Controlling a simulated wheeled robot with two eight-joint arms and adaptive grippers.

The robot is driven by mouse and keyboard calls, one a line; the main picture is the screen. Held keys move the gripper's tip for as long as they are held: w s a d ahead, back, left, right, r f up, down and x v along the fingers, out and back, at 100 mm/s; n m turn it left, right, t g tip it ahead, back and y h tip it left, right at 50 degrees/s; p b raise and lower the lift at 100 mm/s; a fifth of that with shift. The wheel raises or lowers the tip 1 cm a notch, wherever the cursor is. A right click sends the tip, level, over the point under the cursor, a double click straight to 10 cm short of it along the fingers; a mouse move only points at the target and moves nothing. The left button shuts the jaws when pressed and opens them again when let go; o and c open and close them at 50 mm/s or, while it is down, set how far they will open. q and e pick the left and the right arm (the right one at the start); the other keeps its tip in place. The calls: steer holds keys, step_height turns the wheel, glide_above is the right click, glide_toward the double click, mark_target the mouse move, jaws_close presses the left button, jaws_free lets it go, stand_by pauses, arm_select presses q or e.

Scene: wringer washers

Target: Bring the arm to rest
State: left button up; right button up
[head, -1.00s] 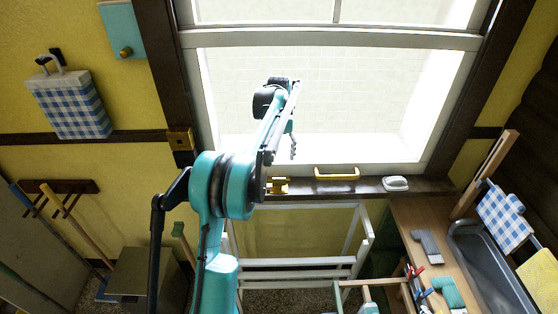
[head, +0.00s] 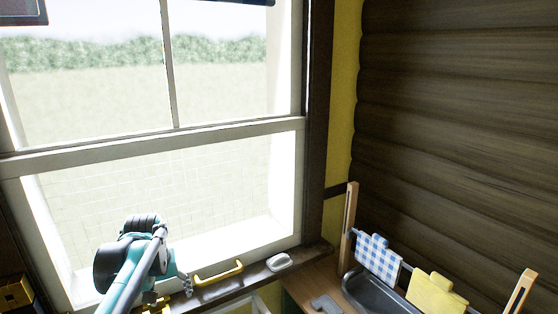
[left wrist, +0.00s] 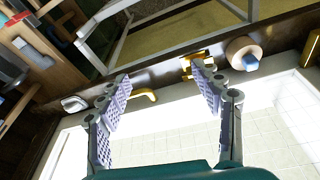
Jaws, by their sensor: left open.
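My left arm reaches up from the bottom left of the head view, in front of the window (head: 160,190). Its gripper (head: 184,284) shows only partly there, low by the sill (head: 235,284). In the left wrist view the gripper (left wrist: 160,78) has its two grey padded fingers spread wide, with nothing between them. Beyond the fingers lie the sill and the yellow handle (left wrist: 143,96), apart from them as far as I can tell. My right gripper is in neither view.
A yellow handle (head: 218,272) and a white dish (head: 280,262) are on the sill. To the right, a checked cloth (head: 378,258) and a yellow cloth (head: 437,295) hang over a dark basin (head: 362,288). A log wall (head: 460,130) closes the right side.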

arm_select(q)
steer(key=s+d+f+m+t+b, duration=0.2)
steer(key=s+d+f, duration=0.3)
steer(key=s, duration=0.4)
steer(key=s+d+f+m+t+b, duration=0.2)
steer(key=s+d+f, duration=0.3)
steer(key=s, duration=0.5)
step_height(320, 180, down, 2)
steer(key=shift+d+f+h, duration=0.2)
steer(key=shift+h, duration=0.1)
